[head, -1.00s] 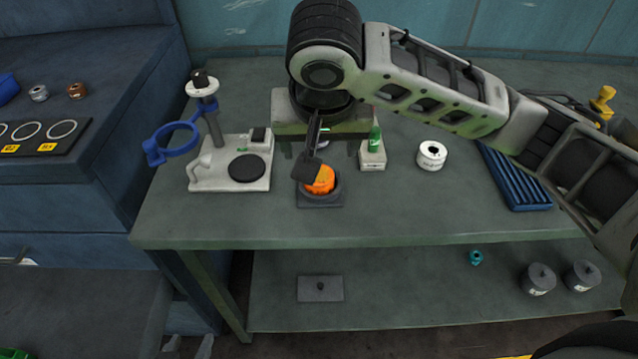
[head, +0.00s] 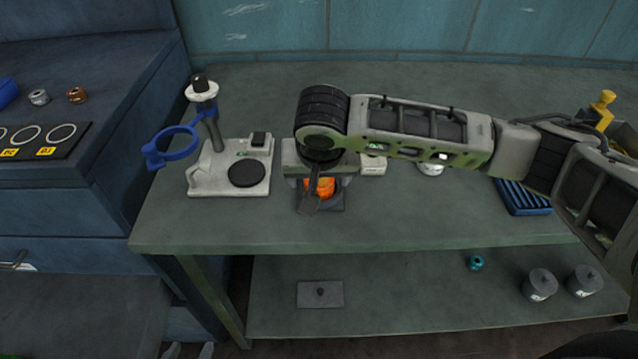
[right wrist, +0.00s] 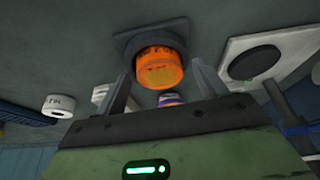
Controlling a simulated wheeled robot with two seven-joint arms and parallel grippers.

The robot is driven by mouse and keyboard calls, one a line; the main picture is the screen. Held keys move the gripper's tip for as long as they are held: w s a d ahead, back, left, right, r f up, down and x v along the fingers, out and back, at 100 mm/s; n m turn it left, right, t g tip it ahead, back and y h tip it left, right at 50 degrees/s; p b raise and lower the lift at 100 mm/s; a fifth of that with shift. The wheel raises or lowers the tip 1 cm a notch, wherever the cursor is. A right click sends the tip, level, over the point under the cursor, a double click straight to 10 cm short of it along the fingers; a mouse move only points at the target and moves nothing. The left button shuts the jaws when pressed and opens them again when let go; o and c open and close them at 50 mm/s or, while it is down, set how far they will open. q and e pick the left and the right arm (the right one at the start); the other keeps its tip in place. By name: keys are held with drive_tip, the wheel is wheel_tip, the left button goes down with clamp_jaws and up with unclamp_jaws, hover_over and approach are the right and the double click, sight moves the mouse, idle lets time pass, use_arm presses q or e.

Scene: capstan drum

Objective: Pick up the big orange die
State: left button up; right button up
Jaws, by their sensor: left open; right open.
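The big orange die (head: 325,187) is a short round piece with dark marks. It sits in the dark holder (head: 334,206) on the bench. In the head view my right gripper (head: 309,192) hangs over it and partly hides it. In the right wrist view the die (right wrist: 158,70) lies between the spread fingers of my right gripper (right wrist: 160,76), which is open and has not closed on it. Whether a finger touches the die, I cannot tell.
A white stand with a blue ring (head: 228,168) is left of the holder. A white roll (head: 431,169) and a blue ribbed tray (head: 525,197) are at right, partly behind my arm. The bench front (head: 400,222) is clear. A purple-banded item (right wrist: 170,100) is close to the right gripper.

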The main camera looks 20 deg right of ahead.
drive_tip(key=c, duration=1.5)
drive_tip(key=shift+r, duration=0.1)
drive_tip(key=shift+r, duration=0.1)
